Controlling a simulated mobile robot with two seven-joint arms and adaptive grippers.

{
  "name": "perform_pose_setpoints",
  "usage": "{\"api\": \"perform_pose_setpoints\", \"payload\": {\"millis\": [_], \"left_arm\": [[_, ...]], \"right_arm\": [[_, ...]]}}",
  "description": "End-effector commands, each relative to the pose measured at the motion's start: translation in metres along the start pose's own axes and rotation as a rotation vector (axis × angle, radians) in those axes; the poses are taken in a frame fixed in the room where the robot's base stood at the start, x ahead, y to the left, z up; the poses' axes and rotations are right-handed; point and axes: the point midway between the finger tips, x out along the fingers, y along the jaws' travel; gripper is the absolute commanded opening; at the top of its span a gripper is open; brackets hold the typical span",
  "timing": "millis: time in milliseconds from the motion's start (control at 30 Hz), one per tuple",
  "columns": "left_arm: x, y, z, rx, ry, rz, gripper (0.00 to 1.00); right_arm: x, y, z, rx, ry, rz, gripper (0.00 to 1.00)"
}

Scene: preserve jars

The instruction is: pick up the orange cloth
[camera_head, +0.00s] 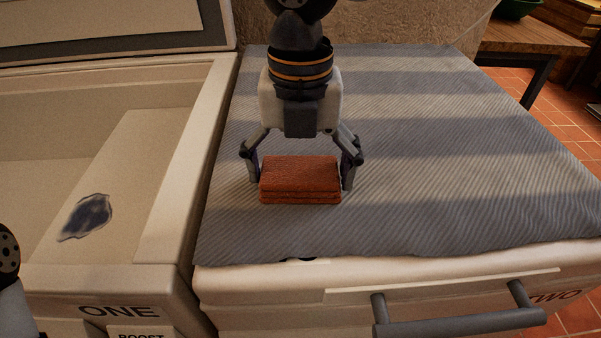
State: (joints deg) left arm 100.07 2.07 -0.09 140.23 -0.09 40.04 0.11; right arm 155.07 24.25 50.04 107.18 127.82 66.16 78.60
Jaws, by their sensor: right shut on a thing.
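The orange cloth (300,181) is a folded, rust-orange block. It sits on the grey striped cover, near its front left part. My right gripper (300,180) points down over the cloth, with one finger against its left side and one against its right side. It is shut on the cloth. I cannot tell whether the cloth is lifted off the cover. At the left edge, part of my left arm shows, but its gripper's fingers are not in view.
The striped cover (450,150) lies on a chest marked TWO, with a grey bar handle (460,321) in front. To the left, an open chest marked ONE (120,283) holds a dark patch (86,218). A green bowl (515,8) stands on a wooden table at the back right.

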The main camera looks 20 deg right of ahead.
Motion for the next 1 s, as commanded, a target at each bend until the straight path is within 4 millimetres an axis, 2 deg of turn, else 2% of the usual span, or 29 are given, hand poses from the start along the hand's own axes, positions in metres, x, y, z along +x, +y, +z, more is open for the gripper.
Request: {"api": "perform_pose_setpoints", "payload": {"millis": [133,233,300,367,500,600,733,900,1000], "left_arm": [[-0.002,0.0,-0.001,0.0,0.005,0.0,0.62],[-0.007,0.0,-0.003,0.0,0.016,0.001,0.62],[-0.012,0.0,-0.005,0.0,0.029,0.001,0.62],[-0.016,0.001,-0.007,-0.001,0.04,0.002,0.62],[-0.027,0.001,-0.012,-0.001,0.069,0.004,0.62],[-0.029,0.001,-0.013,-0.001,0.075,0.004,0.62],[-0.032,0.001,-0.015,-0.002,0.083,0.004,0.62],[-0.033,0.001,-0.015,-0.002,0.087,0.005,0.62],[-0.033,0.001,-0.015,-0.002,0.087,0.005,0.62]], "right_arm": [[-0.006,0.0,0.0,0.001,-0.001,0.001,0.63],[-0.022,0.0,0.001,0.003,-0.005,0.002,0.63],[-0.039,0.003,-0.001,0.0,-0.008,0.004,0.63],[-0.054,0.014,-0.009,-0.002,-0.009,0.003,0.63],[-0.097,0.042,-0.03,-0.002,-0.013,0.004,0.63],[-0.108,0.069,-0.05,-0.004,-0.006,0.0,0.63],[-0.121,0.094,-0.068,-0.002,-0.003,0.0,0.63],[-0.129,0.111,-0.08,0.0,0.0,0.0,0.63],[-0.13,0.114,-0.082,0.0,0.001,0.0,0.63]]}}
